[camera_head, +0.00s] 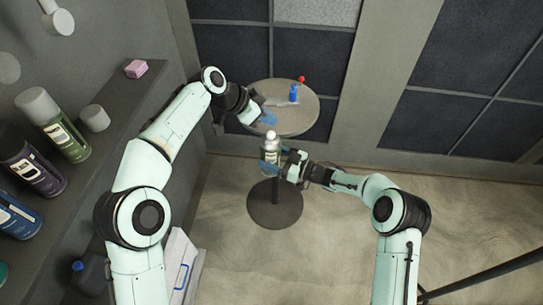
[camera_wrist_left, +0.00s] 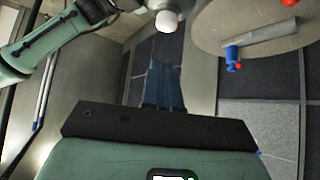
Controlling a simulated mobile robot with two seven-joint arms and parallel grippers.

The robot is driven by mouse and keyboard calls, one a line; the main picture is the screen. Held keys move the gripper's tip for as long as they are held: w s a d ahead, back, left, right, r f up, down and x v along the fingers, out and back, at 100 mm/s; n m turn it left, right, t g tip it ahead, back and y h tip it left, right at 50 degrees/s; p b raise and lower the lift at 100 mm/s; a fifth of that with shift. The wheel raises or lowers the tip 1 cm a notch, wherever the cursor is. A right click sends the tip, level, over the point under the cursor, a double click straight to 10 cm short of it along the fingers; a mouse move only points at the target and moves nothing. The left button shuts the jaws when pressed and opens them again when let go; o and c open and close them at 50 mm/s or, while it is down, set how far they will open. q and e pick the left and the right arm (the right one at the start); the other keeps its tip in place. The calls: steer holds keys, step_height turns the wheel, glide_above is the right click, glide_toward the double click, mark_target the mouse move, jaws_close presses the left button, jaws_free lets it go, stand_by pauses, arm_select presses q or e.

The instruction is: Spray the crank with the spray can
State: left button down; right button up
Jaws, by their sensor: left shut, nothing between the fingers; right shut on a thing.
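The spray can (camera_head: 270,152), pale with a white cap, is upright in my right gripper (camera_head: 281,167), in front of the round table. Its white top also shows at the top of the left wrist view (camera_wrist_left: 166,20). A blue upright piece with a red knob, seemingly the crank (camera_head: 293,94), is on the table beside a flat grey bar. Its blue part also shows in the left wrist view (camera_wrist_left: 232,56). My left gripper (camera_head: 268,118), with blue fingers, is shut and empty over the table's near left edge, apart from the crank.
The round grey table (camera_head: 305,118) stands on one post with a dark round base (camera_head: 275,212). A shelf at the left holds several cans, including a green one (camera_head: 66,138), and a pink block (camera_head: 136,69). The floor at the right is mostly clear.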

arm_select(q)
steer(key=shift+r, duration=0.3)
steer(key=shift+s+a+r, duration=0.1)
steer(key=shift+a+r, duration=0.2)
steer(key=v, duration=1.1)
